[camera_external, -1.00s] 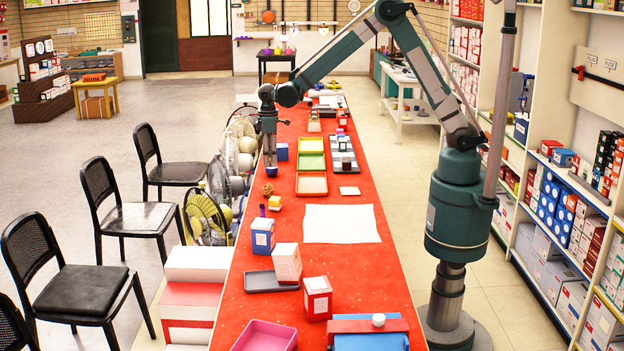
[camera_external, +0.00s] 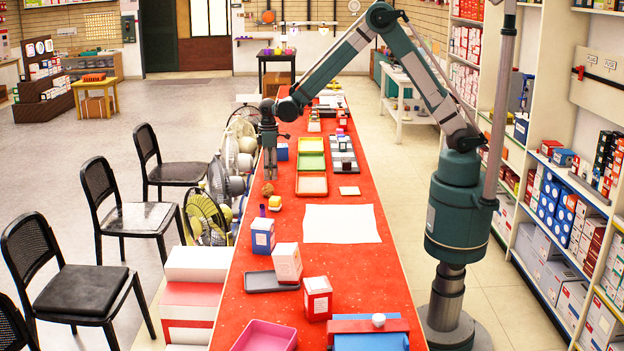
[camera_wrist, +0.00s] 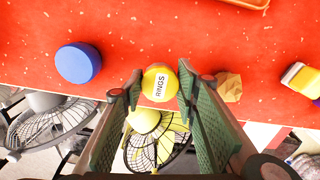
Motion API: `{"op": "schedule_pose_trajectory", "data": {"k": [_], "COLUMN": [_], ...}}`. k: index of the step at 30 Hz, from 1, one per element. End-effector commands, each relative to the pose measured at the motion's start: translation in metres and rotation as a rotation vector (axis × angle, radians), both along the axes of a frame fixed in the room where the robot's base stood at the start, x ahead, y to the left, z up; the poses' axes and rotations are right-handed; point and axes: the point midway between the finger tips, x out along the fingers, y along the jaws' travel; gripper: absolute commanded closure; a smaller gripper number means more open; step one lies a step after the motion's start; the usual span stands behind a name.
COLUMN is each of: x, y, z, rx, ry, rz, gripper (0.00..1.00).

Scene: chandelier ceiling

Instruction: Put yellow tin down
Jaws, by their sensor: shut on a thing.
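The yellow tin (camera_wrist: 160,82), a round tin lettered "RINGS", sits between my fingertips in the wrist view. My gripper (camera_wrist: 158,92) is shut on it. In the external view my gripper (camera_external: 270,177) points straight down low over the left edge of the red table, and I cannot make out the tin there. The tin appears just inside the table's edge in the wrist view. I cannot tell whether it touches the surface.
A blue round tin (camera_wrist: 78,62) lies left of my gripper, and a brown faceted object (camera_wrist: 229,87) close on its right. A yellow-and-white block (camera_wrist: 301,80) is farther right. Fans (camera_external: 206,218) stand beyond the table edge.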

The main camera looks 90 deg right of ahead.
Motion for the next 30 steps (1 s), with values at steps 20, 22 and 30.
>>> {"op": "schedule_pose_trajectory", "data": {"k": [20, 22, 30], "x": [0.0, 0.0, 0.0], "y": [0.0, 0.0, 0.0], "z": [-0.034, -0.035, -0.036], "rx": [0.0, 0.0, 0.0], "ry": [0.0, 0.0, 0.0], "rz": [0.0, 0.0, 0.0], "gripper": [0.82, 0.82, 0.55]}}
